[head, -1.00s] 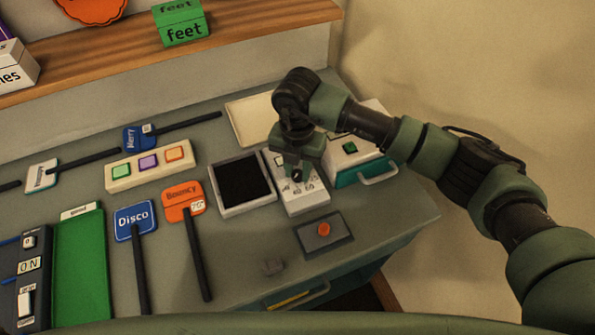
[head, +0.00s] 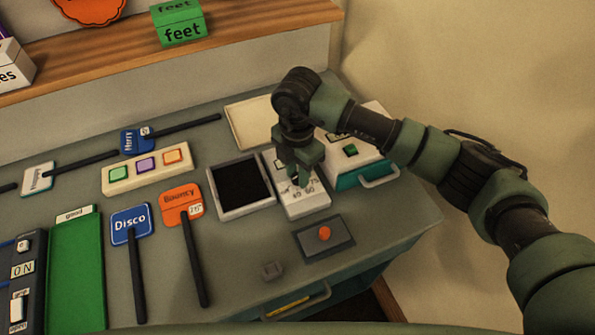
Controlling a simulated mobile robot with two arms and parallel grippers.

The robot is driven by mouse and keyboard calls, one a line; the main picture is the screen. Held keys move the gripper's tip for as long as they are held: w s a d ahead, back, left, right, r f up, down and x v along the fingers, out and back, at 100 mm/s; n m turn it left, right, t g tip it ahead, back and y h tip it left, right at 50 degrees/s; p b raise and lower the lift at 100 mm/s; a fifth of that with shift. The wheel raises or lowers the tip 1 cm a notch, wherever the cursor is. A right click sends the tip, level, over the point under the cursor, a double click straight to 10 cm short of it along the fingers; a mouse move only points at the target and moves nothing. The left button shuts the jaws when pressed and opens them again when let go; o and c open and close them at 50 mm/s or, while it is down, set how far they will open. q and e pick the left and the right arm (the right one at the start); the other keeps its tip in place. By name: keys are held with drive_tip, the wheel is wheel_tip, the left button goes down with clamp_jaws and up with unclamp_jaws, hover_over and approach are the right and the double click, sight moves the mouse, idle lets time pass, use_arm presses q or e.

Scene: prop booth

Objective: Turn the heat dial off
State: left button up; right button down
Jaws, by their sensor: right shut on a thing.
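The heat dial's white panel (head: 306,205) lies on the grey counter, right of the dark square tray. Printed numbers show along its near part. My right gripper (head: 299,180) points down over this panel and is shut on the dial's knob, which the fingers mostly hide. Which way the knob points cannot be told. My left gripper is not in view.
A grey box with a red button (head: 324,233) sits just in front of the panel. A white and teal box with a green button (head: 349,150) stands close on the right. The dark square tray (head: 241,187) is close on the left. Paddle signs lie further left.

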sight(297, 176)
drive_tip(key=shift+r, duration=0.1)
drive_tip(key=c, duration=1.1)
unclamp_jaws()
wheel_tip(297, 176, up, 7)
drive_tip(key=shift+f+b, duration=0.15)
drive_tip(key=shift+b, duration=0.85)
drive_tip(key=shift+r, duration=0.5)
